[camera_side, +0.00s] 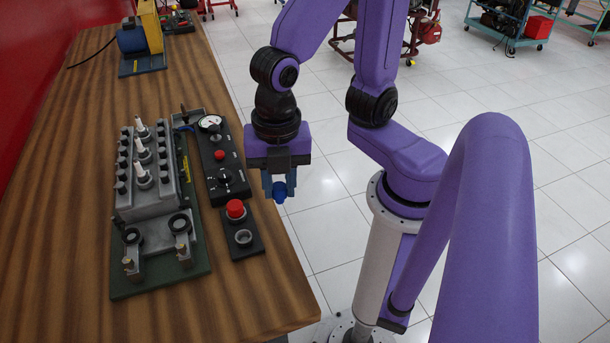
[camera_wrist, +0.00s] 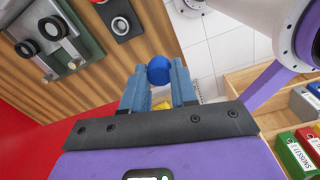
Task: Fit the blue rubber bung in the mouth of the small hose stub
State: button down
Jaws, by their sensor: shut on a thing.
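The blue rubber bung (camera_side: 279,192) is held between the fingertips of my gripper (camera_side: 280,183), its round end sticking out below them. In the wrist view the bung (camera_wrist: 158,70) sits between the blue fingers (camera_wrist: 158,82). A dark plate (camera_side: 252,252) near the table's right edge bears a short grey ring-shaped stub (camera_side: 243,238) with an open mouth, apparently the small hose stub; it also shows in the wrist view (camera_wrist: 120,25). Behind it on the plate stands a stub topped by a red cap (camera_side: 235,208). My gripper is up and to the right of the open stub, apart from it.
A grey engine block (camera_side: 155,205) with upright plugs and black rings stands left of the plate. A black gauge panel (camera_side: 222,170) lies behind the plate. A blue-and-yellow machine (camera_side: 140,40) is at the back. In the wrist view, wooden shelves (camera_wrist: 262,100) hold boxes at right.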

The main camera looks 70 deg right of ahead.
jog(key=w+a+m, duration=0.3)
jog(key=w+a, duration=0.7)
jog(key=w, duration=0.4)
jog(key=w+a+f+m, duration=0.1)
jog(key=w+a+f, duration=0.1)
jog(key=w, duration=0.5)
jog(key=w+a+f+m, duration=0.1)
jog(key=w+f, duration=0.1)
jog(key=w, duration=0.5)
jog(key=shift+a+f, duration=0.15)
jog(key=shift+f, duration=2.35)
jog(key=shift+w+f, duration=0.1)
jog(key=shift+f, duration=0.85)
jog(key=shift+c, duration=2)
grip_release()
notch_tip(320, 180, up, 7)
